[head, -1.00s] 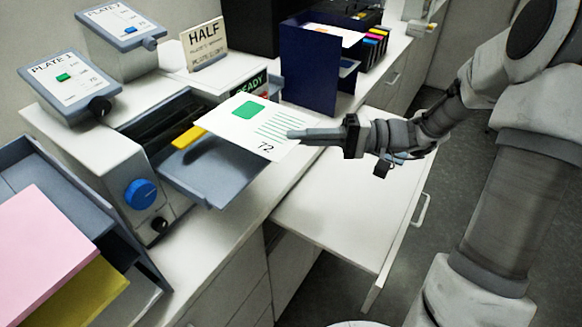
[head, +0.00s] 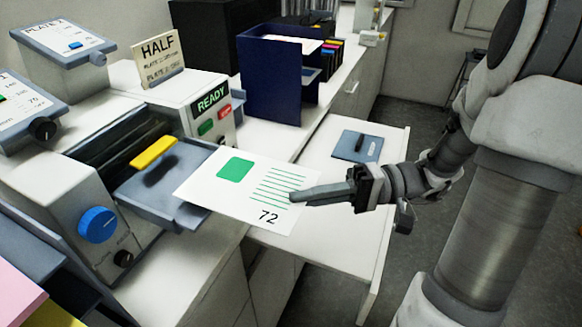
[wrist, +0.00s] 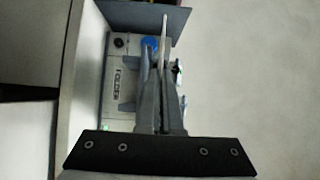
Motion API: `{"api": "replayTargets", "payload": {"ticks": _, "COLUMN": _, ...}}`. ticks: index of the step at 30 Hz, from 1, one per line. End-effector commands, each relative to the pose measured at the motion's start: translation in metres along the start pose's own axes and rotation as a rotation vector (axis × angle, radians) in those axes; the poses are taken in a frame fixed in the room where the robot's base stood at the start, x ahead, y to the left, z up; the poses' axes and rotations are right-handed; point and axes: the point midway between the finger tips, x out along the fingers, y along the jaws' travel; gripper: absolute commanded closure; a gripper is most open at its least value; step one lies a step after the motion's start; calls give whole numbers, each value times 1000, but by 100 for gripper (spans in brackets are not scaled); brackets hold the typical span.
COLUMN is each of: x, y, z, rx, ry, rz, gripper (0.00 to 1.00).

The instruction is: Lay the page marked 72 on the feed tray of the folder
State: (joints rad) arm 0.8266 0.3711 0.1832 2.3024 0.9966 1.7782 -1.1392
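The page marked 72 (head: 240,193) is a white sheet with a green square and green lines. My gripper (head: 292,196) is shut on its right edge in the head view and holds it roughly level. The folder (head: 75,185) stands at left, with a blue knob and a READY panel. Its grey feed tray (head: 150,204) carries a yellow guide (head: 154,151). The page's left part overlaps the tray's right end in the picture; I cannot tell whether they touch. In the wrist view my gripper (wrist: 165,75) has its fingers together, with the page seen edge-on.
A HALF sign (head: 160,58) stands on the folder. A dark blue holder (head: 270,85) stands behind on the counter. An open drawer-like shelf (head: 300,165) juts out below the page, with a grey-blue plate (head: 356,146) on it. A pink sheet (head: 15,295) lies at lower left.

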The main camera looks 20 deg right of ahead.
Motion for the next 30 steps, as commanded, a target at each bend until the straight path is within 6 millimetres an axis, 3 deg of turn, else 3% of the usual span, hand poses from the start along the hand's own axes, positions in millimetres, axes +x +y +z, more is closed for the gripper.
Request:
{"api": "replayTargets", "payload": {"ticks": 7, "x": 8, "y": 4, "z": 4, "rx": -2, "ry": -2, "rz": -6, "gripper": 100}}
{"api": "replayTargets", "payload": {"ticks": 30, "x": 82, "y": 17, "z": -48, "rx": 0, "ry": -3, "rz": -6, "gripper": 100}}
